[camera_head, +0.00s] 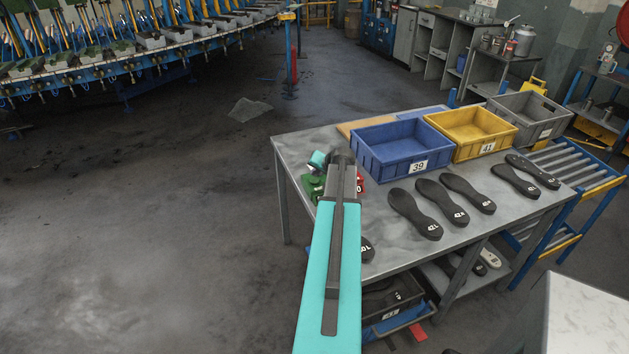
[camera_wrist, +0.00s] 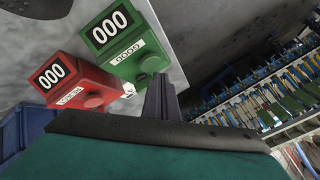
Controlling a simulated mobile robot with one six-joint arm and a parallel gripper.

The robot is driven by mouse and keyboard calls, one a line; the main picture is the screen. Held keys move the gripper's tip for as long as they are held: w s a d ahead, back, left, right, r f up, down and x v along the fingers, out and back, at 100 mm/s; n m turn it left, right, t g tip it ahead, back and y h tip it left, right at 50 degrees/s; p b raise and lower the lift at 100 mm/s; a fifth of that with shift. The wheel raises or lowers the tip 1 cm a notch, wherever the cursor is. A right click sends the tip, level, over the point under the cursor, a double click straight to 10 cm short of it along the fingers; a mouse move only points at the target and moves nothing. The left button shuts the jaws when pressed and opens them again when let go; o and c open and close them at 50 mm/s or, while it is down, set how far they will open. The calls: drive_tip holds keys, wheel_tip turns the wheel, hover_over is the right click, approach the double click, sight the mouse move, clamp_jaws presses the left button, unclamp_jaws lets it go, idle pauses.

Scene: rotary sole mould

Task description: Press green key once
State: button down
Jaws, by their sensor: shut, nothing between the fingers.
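The green counter (camera_wrist: 115,40) shows 000 and a white label reading GOOD in the wrist view. Its round green key (camera_wrist: 151,64) is on the face below the label. My gripper (camera_wrist: 161,82) is shut and empty, its tips close to the key in the picture; I cannot tell whether they touch it. The red counter (camera_wrist: 75,78) beside it also shows 000 and has a round red key (camera_wrist: 94,101). In the head view, the green counter (camera_head: 312,189) and red counter (camera_head: 360,183) are partly hidden behind my arm.
The counters are on a grey table (camera_head: 300,147). A blue crate (camera_head: 372,164), a yellow crate (camera_head: 459,151) and a grey crate (camera_head: 546,130) stand along its back. Several black soles, including one (camera_head: 410,214), lie in front of them. The floor left of the table is open.

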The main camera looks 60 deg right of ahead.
sight(316, 181)
drive_tip(key=shift+f, duration=0.15)
drive_tip(key=shift+f+b, duration=0.3)
drive_tip(key=shift+b, duration=0.2)
drive_tip(key=shift+f+b, duration=0.5)
drive_tip(key=shift+f, duration=0.1)
idle(1.1)
drive_tip(key=shift+r, duration=0.2)
drive_tip(key=shift+r+p, duration=0.3)
drive_tip(key=shift+r, duration=0.55)
drive_tip(key=shift+r+p, duration=1)
drive_tip(key=shift+r, duration=1.5)
